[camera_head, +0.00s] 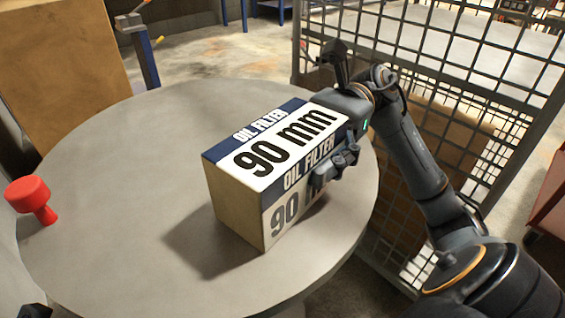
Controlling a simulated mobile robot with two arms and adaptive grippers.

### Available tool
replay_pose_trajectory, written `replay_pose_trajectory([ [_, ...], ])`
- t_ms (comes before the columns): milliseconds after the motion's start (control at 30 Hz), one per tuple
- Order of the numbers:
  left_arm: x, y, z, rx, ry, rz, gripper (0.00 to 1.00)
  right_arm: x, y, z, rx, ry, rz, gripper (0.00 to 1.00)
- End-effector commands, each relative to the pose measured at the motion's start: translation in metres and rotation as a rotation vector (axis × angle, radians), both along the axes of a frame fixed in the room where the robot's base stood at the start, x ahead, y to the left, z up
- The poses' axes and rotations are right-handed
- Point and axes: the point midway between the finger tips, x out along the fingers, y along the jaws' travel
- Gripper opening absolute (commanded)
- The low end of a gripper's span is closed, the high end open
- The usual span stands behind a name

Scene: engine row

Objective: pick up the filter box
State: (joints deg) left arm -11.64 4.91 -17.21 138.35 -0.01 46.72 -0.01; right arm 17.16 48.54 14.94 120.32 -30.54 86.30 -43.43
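The filter box (235,203) is a long carton on the round grey table (110,130). It has blue and white printing, "OIL FILTER 90 mm", on its top and front, and a plain brown near end. My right gripper (338,150) is at the box's far right end. One dark finger lies along the front face, close to or touching it. A dark piece (34,311) at the bottom left edge may be part of my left gripper.
A red knob-shaped object (31,197) is at the table's left edge. A wire mesh panel (455,75) stands close behind and right of the table. A brown board (60,65) is at the back left. The table's left half is mostly clear.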

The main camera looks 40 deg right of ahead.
Motion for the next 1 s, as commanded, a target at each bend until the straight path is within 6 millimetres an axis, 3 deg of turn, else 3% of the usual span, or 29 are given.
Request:
replay_pose_trajectory([
  [33, 0.000, 0.000, 0.000, 0.000, 0.000, 0.000, 0.00, 0.000, 0.000, 0.000, 0.000, 0.000, 0.000, 0.51],
  [167, 0.000, 0.000, 0.000, 0.000, 0.000, 0.000, 0.00, 0.000, 0.000, 0.000, 0.000, 0.000, 0.000, 0.25],
  [200, 0.000, 0.000, 0.000, 0.000, 0.000, 0.000, 0.00, 0.000, 0.000, 0.001, 0.002, 0.000, 0.000, 0.23],
  [467, 0.000, 0.000, 0.003, -0.001, -0.002, -0.001, 0.00, 0.000, 0.000, 0.006, 0.001, -0.002, -0.001, 0.22],
  [533, -0.002, 0.001, 0.007, -0.003, -0.006, -0.001, 0.00, 0.000, 0.000, 0.015, 0.002, -0.003, -0.001, 0.22],
  [733, -0.005, 0.002, -0.006, -0.004, 0.074, -0.003, 0.00, 0.000, 0.000, 0.056, 0.001, -0.006, -0.001, 0.22],
  [1000, -0.007, 0.003, 0.005, -0.007, 0.083, -0.004, 0.00, 0.000, 0.000, 0.096, 0.003, -0.002, -0.001, 0.22],
])
